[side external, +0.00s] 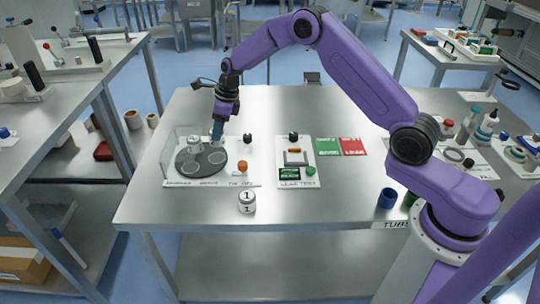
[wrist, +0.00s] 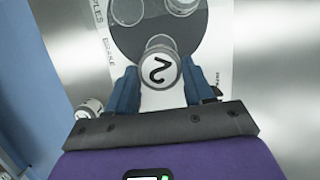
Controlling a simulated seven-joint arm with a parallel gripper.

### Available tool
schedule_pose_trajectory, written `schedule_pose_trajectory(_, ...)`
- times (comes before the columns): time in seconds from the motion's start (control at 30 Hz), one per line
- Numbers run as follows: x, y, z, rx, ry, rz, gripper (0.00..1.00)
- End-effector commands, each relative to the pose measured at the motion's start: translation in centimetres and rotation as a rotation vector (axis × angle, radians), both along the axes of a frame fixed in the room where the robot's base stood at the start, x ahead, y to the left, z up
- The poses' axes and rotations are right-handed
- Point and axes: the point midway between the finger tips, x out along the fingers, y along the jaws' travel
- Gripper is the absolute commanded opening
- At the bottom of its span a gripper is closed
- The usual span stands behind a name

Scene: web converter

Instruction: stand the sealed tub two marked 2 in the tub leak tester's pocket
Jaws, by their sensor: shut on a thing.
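The tub marked 2 (wrist: 159,70) shows in the wrist view, its round white lid with a black 2 between my fingers. My gripper (wrist: 160,98) is shut on it. In the side view my gripper (side external: 217,130) is low over the back right of the dark round turntable (side external: 211,169); the held tub is not clear there. I cannot tell whether the tub still touches the turntable. The tub leak tester (side external: 296,158), on a white plate marked LEAK TEST, stands to the right.
A tub marked 1 (side external: 247,202) stands on the steel table in front of the turntable plate. A clear guard (side external: 178,150) stands at the turntable's left. Green and red mats (side external: 340,147) lie right of the tester. A blue cup (side external: 387,198) stands further right. The table's back middle is clear.

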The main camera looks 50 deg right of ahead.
Motion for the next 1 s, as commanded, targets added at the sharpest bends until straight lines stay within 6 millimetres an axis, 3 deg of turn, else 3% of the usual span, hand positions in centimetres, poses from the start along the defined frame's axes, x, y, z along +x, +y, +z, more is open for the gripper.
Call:
schedule_pose_trajectory(0.17,-2.6,-3.4,1.5,-0.011,0.007,0.054,0.25)
schedule_pose_trajectory(0.53,-12.3,-10.9,4.5,-0.023,0.021,0.232,0.25)
schedule_pose_trajectory(0.73,-18.6,-13.4,5.5,-0.019,0.02,0.329,0.25)
schedule_pose_trajectory(1.0,-26.6,-14.9,6.0,-0.006,0.009,0.443,0.25)
